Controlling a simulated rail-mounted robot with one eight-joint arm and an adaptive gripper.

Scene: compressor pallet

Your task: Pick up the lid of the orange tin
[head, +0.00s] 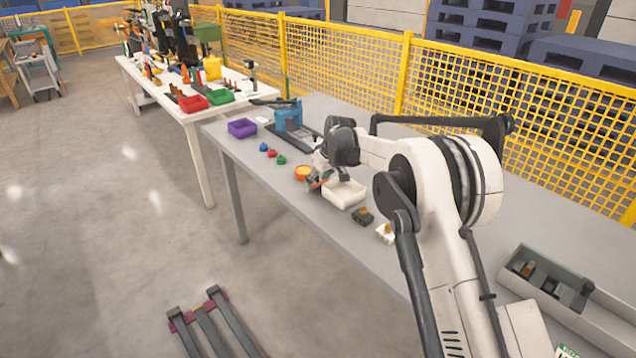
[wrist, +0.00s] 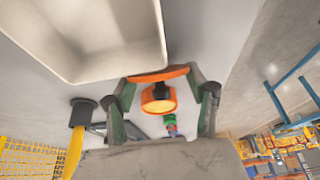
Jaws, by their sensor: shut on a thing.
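The orange tin (head: 303,173) stands on the grey table near its front edge. It shows in the wrist view (wrist: 158,107) as an open orange ring with a pale yellow inside. My gripper (head: 318,181) is beside the tin, just to its right in the head view. In the wrist view, my gripper (wrist: 161,78) is shut on the orange lid (wrist: 160,73), which spans edge-on between the two fingertips, apart from the tin. A dark patch lies between lid and tin; I cannot tell what it is. The lid is partly hidden by the fingers in the head view.
A white bin (head: 344,194) stands right beside my gripper. Small blue, red (head: 272,154) and green pieces lie behind the tin. A purple bin (head: 242,128) and a blue object (head: 288,114) stand farther back. Small parts (head: 363,216) lie right of the white bin.

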